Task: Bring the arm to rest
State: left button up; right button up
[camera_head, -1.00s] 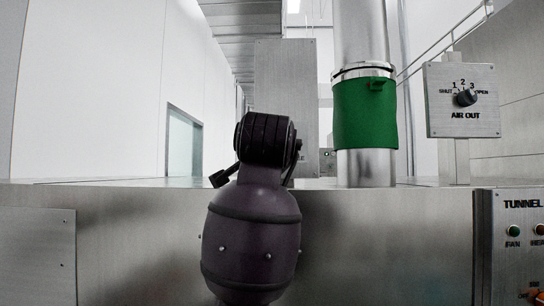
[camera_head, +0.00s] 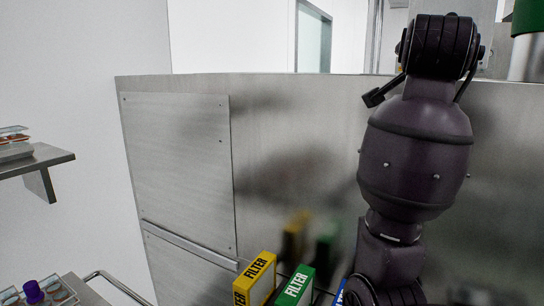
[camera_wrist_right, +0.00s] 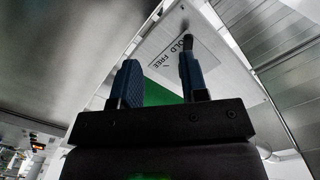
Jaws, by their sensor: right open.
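One of my dark arms (camera_head: 415,155) stands upright in front of the steel housing on the right of the head view. Its hand is not visible there. In the right wrist view my right gripper (camera_wrist_right: 160,78) shows two blue fingers, spread apart with nothing held between them. Behind the fingers are a pale plate with lettering (camera_wrist_right: 172,50) and a green patch (camera_wrist_right: 160,94). A dark rod-like part shows near the right fingertip; whether they touch I cannot tell. My left gripper is in neither view.
The steel housing (camera_head: 175,165) fills the middle of the head view. Yellow (camera_head: 258,276), green (camera_head: 296,288) and blue (camera_head: 340,293) boxes stand low before it, near my arm. A wall shelf (camera_head: 50,160) is at left, with a purple-topped item (camera_head: 33,291) below.

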jog(key=s+d+f+n+g+y, duration=0.1)
jog(key=s+f+n+g+y, duration=0.2)
jog(key=f, duration=1.6)
jog(key=s+d+f+n+g+y, duration=0.1)
jog(key=s+d+f+n+g, duration=0.35)
jog(key=f, duration=1.45)
jog(key=s+a+f+n+g+y, duration=0.2)
jog(key=s+a+f+n, duration=0.1)
jog(key=s+f, duration=0.9)
jog(key=s+a+f+n+g+y, duration=0.2)
jog(key=s+a+f+n, duration=0.15)
jog(key=s+f, duration=0.75)
jog(key=w+f+n+t, duration=0.1)
jog(key=w+f+t, duration=0.4)
jog(key=f+t, duration=0.3)
jog(key=shift+f+y, duration=0.25)
jog(key=shift+y, duration=0.15)
